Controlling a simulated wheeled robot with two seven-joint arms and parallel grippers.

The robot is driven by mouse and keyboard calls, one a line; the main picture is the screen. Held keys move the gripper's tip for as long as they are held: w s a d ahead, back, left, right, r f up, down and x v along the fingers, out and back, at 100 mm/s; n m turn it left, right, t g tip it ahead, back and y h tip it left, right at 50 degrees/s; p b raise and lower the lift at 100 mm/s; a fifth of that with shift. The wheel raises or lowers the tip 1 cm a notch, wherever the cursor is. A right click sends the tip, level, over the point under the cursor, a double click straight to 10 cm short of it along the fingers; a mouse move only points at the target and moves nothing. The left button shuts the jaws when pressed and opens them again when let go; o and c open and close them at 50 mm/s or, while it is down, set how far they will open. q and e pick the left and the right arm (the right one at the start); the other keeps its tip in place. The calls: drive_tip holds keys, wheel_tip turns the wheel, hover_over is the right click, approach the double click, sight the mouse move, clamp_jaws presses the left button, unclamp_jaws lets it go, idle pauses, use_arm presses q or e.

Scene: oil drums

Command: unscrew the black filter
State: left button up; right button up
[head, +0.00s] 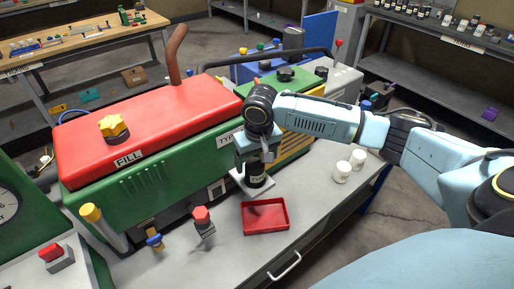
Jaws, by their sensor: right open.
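The black filter (256,181) stands upright in front of the green machine, near a pale grey bracket or plate. Its upper part is hidden by my right gripper (255,163). My right arm comes in from the right, and its gripper points down directly over the filter. The gripper is open, with its fingers around or just above the filter's top; I cannot tell whether they touch it. My left gripper is not in view.
A red tray (265,216) lies on the grey bench just in front of the filter. A red-topped valve (203,221) and a blue one (155,240) stand to the left. Two white cups (342,171) stand right. The red-topped green machine (150,125) blocks the back.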

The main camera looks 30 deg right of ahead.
sight(256, 164)
drive_tip(key=shift+w+f, duration=0.15)
drive_tip(key=shift+f, duration=1.15)
drive_tip(key=shift+w+f, duration=0.15)
drive_tip(key=shift+f, duration=1.15)
drive_tip(key=c, duration=1.2)
drive_tip(key=shift+r+n+p, duration=0.2)
drive_tip(key=shift+n+p, duration=0.5)
drive_tip(key=shift+n, duration=0.4)
drive_tip(key=shift+n+y+p, duration=0.3)
drive_tip(key=shift+n+p, duration=0.3)
drive_tip(key=shift+n, duration=0.5)
drive_tip(key=shift+f+n, duration=0.15)
drive_tip(key=shift+n, duration=0.85)
